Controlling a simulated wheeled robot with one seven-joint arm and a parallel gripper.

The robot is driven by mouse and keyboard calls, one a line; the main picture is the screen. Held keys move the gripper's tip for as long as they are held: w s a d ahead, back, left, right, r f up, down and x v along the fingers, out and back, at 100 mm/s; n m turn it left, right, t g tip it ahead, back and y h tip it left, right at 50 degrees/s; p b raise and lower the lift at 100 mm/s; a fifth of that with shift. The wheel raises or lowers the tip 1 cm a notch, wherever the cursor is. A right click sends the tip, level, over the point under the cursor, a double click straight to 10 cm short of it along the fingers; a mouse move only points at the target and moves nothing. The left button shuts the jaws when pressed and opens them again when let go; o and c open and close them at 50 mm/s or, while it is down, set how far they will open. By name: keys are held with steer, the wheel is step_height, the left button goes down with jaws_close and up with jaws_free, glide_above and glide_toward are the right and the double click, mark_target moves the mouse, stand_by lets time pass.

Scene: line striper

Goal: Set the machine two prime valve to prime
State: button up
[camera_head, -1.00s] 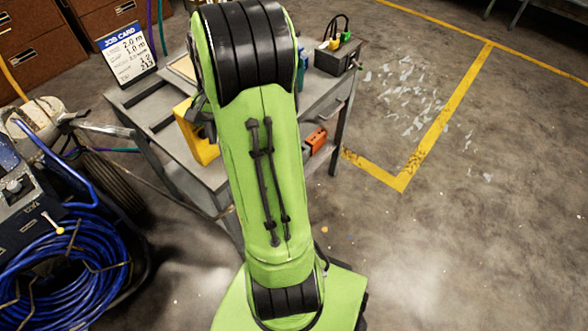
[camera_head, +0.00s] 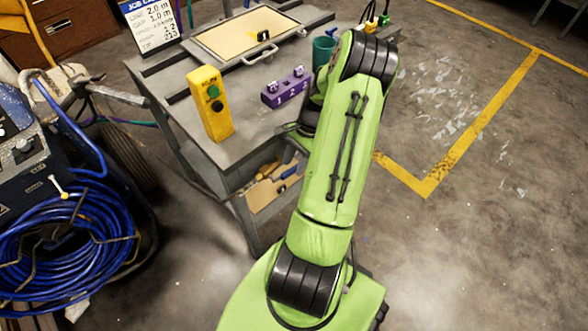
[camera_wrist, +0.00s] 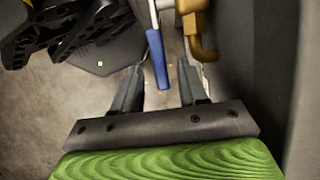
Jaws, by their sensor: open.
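The two fingers are open on either side of the handle's end. I cannot tell whether they touch it. A brass fitting (camera_wrist: 197,30) is just right of the handle. No label shows which machine or valve this lever belongs to.
Black linked parts (camera_wrist: 95,28) crowd the wrist view's upper left. Yellow-lined floor at the right is clear.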

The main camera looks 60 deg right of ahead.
steer(key=shift+x, duration=0.9)
steer(key=shift+r, duration=0.1)
steer(key=shift+c, duration=0.3)
jaws_close()
steer(key=shift+r, duration=0.1)
